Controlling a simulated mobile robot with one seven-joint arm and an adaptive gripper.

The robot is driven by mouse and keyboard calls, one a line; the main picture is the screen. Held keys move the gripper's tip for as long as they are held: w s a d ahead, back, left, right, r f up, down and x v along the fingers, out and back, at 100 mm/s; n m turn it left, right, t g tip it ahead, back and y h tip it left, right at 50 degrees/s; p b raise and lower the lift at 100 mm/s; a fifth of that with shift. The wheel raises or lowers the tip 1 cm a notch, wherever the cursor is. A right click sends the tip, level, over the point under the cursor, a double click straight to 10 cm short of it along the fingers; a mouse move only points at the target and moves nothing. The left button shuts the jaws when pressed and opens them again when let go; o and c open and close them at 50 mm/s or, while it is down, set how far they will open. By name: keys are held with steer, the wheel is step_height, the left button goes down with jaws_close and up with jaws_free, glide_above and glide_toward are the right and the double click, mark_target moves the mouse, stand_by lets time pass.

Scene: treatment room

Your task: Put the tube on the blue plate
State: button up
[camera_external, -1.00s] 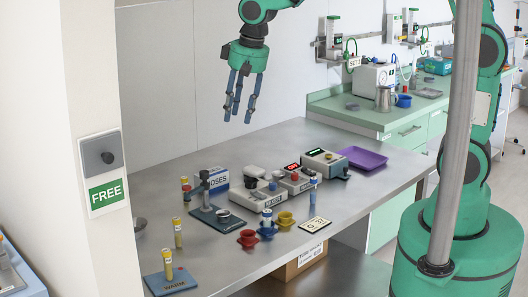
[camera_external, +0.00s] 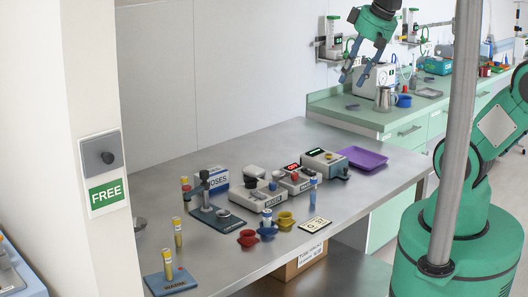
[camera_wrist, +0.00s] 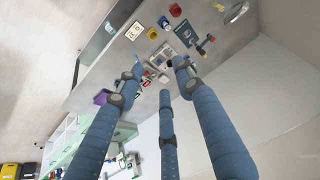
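A blue plate (camera_external: 185,284) with lettering lies at the table's near left corner. A yellow tube (camera_external: 168,265) stands upright on it. A second yellow tube (camera_external: 178,232) stands on the bare table behind it, and another (camera_external: 186,194) stands farther back. A blue tube (camera_external: 313,192) stands upright near the front middle. My gripper (camera_external: 353,75) is high beyond the table's far right, well away from the plate and tubes. Its fingers are spread and empty, as the wrist view (camera_wrist: 160,75) also shows.
A stand on a dark base (camera_external: 217,221), several coloured cups (camera_external: 268,231), small devices (camera_external: 325,160) and a purple tray (camera_external: 362,158) occupy the table's middle and right. A white numbered card (camera_external: 314,224) lies near the front edge.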

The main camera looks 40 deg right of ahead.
steer(key=s, duration=0.1)
steer(key=s+d, duration=0.1)
steer(key=s, duration=0.1)
steer(key=s+d, duration=0.1)
steer(key=shift+s+f, duration=0.2)
steer(key=shift+f, duration=0.1)
step_height(320, 180, down, 7)
steer(key=b, duration=0.7)
